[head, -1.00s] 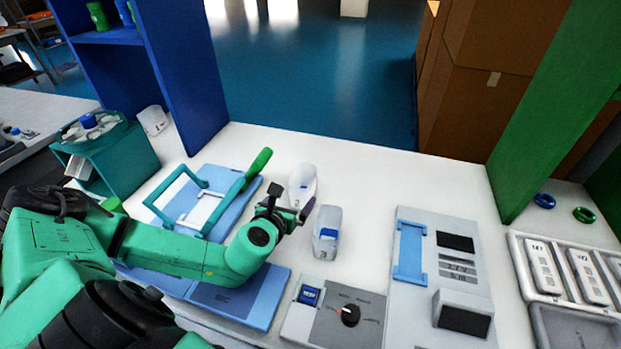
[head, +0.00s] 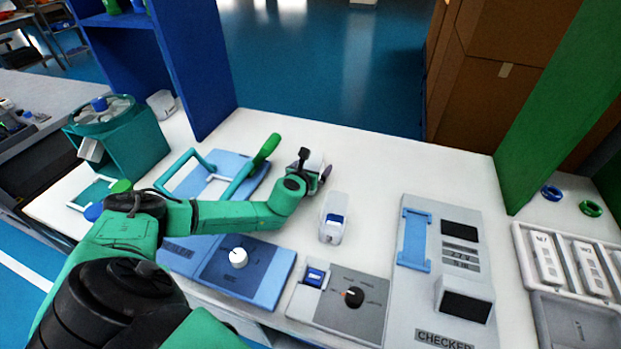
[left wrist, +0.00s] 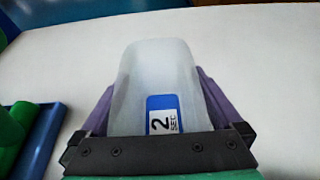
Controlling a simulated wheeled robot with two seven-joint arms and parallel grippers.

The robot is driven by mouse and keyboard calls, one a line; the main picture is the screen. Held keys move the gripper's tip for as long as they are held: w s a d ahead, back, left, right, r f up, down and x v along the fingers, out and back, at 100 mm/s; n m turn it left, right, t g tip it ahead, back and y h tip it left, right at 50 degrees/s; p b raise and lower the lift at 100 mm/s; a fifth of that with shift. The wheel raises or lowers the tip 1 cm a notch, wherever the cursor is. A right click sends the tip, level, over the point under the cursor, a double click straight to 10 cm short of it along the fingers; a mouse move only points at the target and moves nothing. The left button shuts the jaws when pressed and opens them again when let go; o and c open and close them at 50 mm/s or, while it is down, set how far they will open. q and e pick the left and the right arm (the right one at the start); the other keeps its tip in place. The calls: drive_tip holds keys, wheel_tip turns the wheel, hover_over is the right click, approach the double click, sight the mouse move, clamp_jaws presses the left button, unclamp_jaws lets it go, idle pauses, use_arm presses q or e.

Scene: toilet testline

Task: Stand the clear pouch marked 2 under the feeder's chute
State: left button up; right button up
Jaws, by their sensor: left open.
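The clear pouch marked 2 (left wrist: 153,75) looks whitish and translucent and stands on the white bench. Its blue-edged label reads 2 SEC in the left wrist view. My left gripper (head: 316,172) is open, with one purple finger on each side of the pouch; I cannot tell whether they touch it. In the head view the gripper hides most of the pouch (head: 315,160). The feeder is the teal machine (head: 138,143) at the far left, with a round bowl on top. Its pale chute (head: 90,148) sticks out at its left side. My right gripper is out of view.
A second pouch (head: 333,222) with a blue label stands close in front of the gripper. A blue sealer with a green-handled lever (head: 262,152) lies between pouch and feeder. A dial unit (head: 350,300) and the checker (head: 425,290) stand in front. Bench behind the pouch is clear.

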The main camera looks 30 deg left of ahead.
use_arm(q)
drive_tip(key=shift+r, duration=0.15)
drive_tip(key=c, duration=1.4)
